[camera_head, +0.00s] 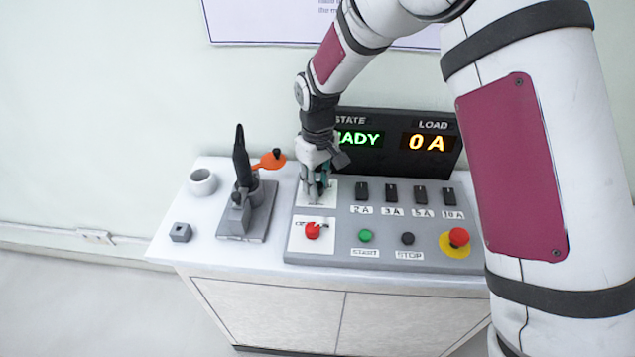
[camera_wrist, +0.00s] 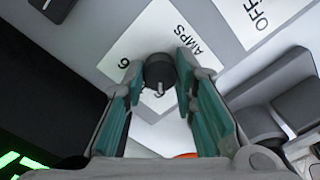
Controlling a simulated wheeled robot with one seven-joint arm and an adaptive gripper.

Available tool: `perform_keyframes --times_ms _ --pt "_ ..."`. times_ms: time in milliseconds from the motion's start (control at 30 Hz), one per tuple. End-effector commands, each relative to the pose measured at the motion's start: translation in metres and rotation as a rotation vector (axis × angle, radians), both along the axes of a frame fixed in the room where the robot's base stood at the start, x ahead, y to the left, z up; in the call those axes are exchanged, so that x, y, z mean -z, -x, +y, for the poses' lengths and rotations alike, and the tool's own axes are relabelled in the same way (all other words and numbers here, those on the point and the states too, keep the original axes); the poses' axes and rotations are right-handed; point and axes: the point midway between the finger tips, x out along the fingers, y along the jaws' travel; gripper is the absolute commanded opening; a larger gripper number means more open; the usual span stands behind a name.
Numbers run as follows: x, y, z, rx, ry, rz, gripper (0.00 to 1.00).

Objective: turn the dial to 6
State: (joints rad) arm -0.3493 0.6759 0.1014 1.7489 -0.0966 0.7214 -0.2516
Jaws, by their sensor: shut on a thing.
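The dial (camera_wrist: 159,70) is a dark round knob on a white plate (camera_wrist: 135,38) marked AMPS, seen in the wrist view. A 6 is printed on the plate to the knob's left, and a small mark shows just below the knob. I cannot tell which number the dial points to. My gripper (camera_wrist: 158,82) has its two teal-padded fingers shut on the knob, one on each side. In the head view my gripper (camera_head: 318,188) is down at the panel's upper left, over the dial plate (camera_head: 333,196), and hides the knob.
The panel holds a red rotary switch (camera_head: 312,231), green START button (camera_head: 366,236), dark STOP button (camera_head: 407,239), red emergency button (camera_head: 459,237) and several black switches. The display (camera_head: 400,140) reads 0 A under LOAD. A lever unit (camera_head: 246,205) and white cup (camera_head: 203,182) stand left.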

Motion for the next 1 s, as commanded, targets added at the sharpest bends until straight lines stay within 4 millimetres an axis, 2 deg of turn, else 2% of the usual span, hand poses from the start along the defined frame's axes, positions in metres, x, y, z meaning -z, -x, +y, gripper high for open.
perform_keyframes --times_ms 167,200,267,300,667,767,1000 --pt "0.0 0.0 0.001 0.0 -0.001 -0.001 0.0" --pt "0.0 0.0 0.001 0.0 -0.001 0.0 0.3" --pt "0.0 0.0 0.001 0.001 -0.001 0.0 0.44" --pt "0.0 0.0 0.001 0.001 -0.001 0.0 0.46" --pt "-0.005 0.0 0.0 0.002 -0.001 -0.001 0.46" --pt "-0.016 -0.001 0.0 0.002 -0.001 -0.003 0.46" --pt "-0.064 -0.001 0.001 0.001 -0.003 -0.004 0.46"
